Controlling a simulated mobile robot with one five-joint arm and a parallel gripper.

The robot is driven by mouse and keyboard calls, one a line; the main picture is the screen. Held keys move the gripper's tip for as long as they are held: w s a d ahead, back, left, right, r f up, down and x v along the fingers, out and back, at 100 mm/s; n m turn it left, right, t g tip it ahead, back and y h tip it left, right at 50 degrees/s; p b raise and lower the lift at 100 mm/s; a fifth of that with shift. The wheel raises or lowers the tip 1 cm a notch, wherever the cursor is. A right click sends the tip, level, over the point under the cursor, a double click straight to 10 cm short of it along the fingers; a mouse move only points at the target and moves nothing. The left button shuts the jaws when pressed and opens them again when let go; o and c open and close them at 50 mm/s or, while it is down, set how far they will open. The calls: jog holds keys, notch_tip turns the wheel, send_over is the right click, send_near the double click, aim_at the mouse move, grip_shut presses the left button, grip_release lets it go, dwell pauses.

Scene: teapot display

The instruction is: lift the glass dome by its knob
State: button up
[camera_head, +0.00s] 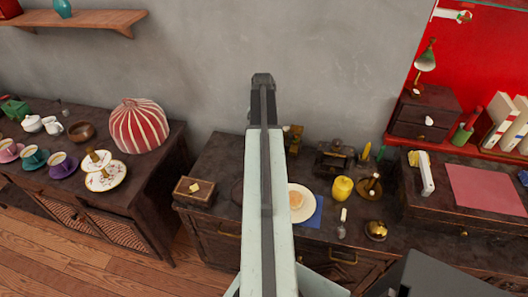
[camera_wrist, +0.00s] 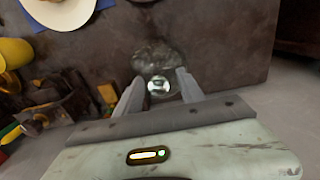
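The glass dome (camera_wrist: 153,55) is clear and faint on the dark table top in the wrist view. Its pale round knob (camera_wrist: 160,86) shows between the fingers of my gripper (camera_wrist: 159,84). The fingers are open, one on each side of the knob, with gaps visible. I cannot tell how far the fingertips stand above or below the knob. In the head view my arm covers most of the dome's place, and the fingers are hidden.
A white plate (camera_head: 305,211) with food on a blue cloth (camera_head: 317,218) lies right of my arm, near a yellow pot (camera_head: 342,188). A dark machine (camera_head: 334,158) stands behind them. A small wooden box (camera_head: 195,191) is left. Bare table surrounds the dome.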

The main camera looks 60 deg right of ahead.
grip_shut()
jog(key=shift+a, duration=0.1)
jog(key=shift+r, duration=0.1)
jog(key=shift+r+p, duration=0.75)
jog(key=shift+p, duration=0.2)
jog(key=shift+s+r+p, duration=0.1)
jog(key=shift+r+p, duration=3.45)
jog(key=shift+r, duration=0.05)
